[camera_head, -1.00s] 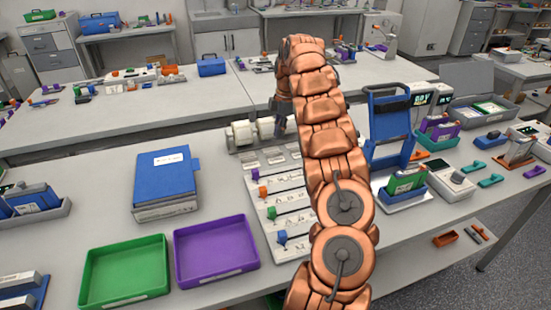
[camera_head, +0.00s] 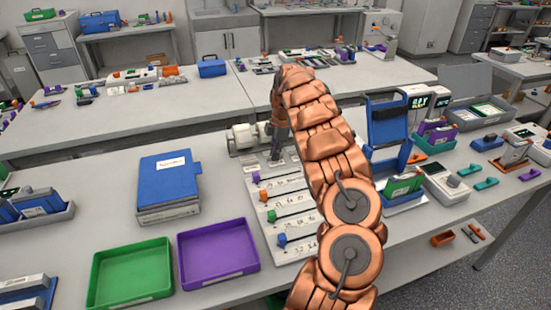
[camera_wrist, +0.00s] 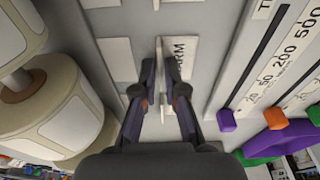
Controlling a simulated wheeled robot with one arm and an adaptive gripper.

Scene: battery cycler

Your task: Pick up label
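In the wrist view, several white labels lie on a pale grey board (camera_wrist: 225,60). One printed label (camera_wrist: 183,52) lies just beyond and right of my fingertips. My gripper (camera_wrist: 161,70) points down at the board with its two dark fingers a little apart. A thin white upright edge (camera_wrist: 160,62) shows in the gap between the fingers; I cannot tell whether either finger touches it. In the head view, my gripper (camera_head: 278,142) is low over the back of the board (camera_head: 285,222), largely hidden by my arm, which also covers part of the board.
White label rolls (camera_wrist: 70,115) on a holder stand close left of my gripper. Sliders with coloured knobs (camera_wrist: 227,120) lie to the right. In the head view, a blue binder (camera_head: 167,180), a green tray (camera_head: 130,272) and a purple tray (camera_head: 217,253) are left. A blue stand (camera_head: 390,125) is right.

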